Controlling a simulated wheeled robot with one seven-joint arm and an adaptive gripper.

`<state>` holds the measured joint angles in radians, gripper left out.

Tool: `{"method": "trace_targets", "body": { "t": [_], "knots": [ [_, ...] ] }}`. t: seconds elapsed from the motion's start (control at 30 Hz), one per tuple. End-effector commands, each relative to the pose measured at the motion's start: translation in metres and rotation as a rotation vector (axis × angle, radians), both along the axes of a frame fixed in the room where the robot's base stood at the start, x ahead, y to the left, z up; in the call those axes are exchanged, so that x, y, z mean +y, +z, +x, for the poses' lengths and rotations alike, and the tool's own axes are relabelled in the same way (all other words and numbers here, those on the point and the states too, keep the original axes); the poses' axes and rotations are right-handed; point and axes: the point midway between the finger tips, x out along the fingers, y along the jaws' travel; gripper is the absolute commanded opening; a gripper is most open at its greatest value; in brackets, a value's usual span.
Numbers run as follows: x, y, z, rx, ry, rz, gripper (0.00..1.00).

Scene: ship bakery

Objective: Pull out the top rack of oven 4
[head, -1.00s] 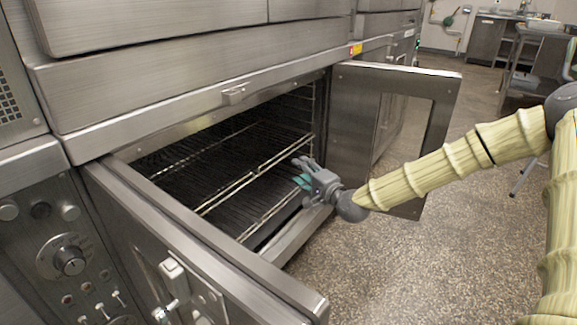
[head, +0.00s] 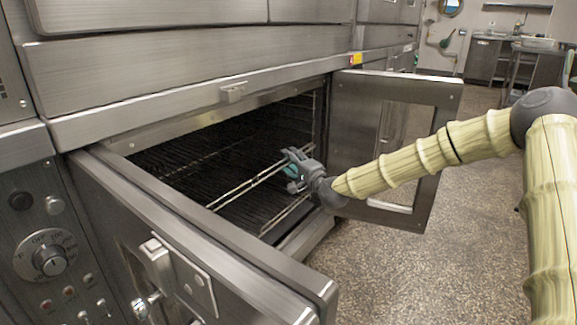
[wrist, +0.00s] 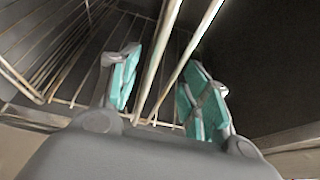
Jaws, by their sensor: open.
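Oven 4's chamber (head: 205,140) stands open, with its left door (head: 190,235) and right windowed door (head: 345,125) swung out. The top rack (head: 243,187) is a dark wire rack with a pale double front rail, inside the oven. My gripper (head: 291,168) is at the right part of that rail, open, its fingers overlapping it in the head view. In the wrist view, my gripper (wrist: 160,85) has two teal-padded fingers spread apart, with the two pale rail bars (wrist: 165,60) passing between them. Contact with the bars cannot be told.
A lower rack (head: 288,214) lies below the top one. The control panel (head: 50,255) is at the left. Speckled floor (head: 400,270) is clear in front of the right door. A steel counter (head: 485,55) stands far back right.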

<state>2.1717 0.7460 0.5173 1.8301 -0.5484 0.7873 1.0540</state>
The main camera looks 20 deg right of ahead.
Motion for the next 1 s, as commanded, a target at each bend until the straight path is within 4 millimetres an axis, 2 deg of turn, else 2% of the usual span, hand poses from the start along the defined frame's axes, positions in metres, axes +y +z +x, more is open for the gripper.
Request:
{"method": "trace_targets", "body": {
  "t": [0.2,0.47,0.7,0.73,1.0],
  "knots": [
    [0.0036,0.0,0.0102,0.0,0.001,0.0,0.47],
    [0.0036,0.0005,0.0108,0.0,0.001,0.0,0.47],
    [0.0036,0.0002,0.0106,0.0,0.001,0.0,0.04],
    [0.0034,0.0002,0.0106,0.0,0.001,0.0,0.0],
    [0.0069,0.0002,0.0086,0.001,0.007,0.001,0.0]
  ]
}}
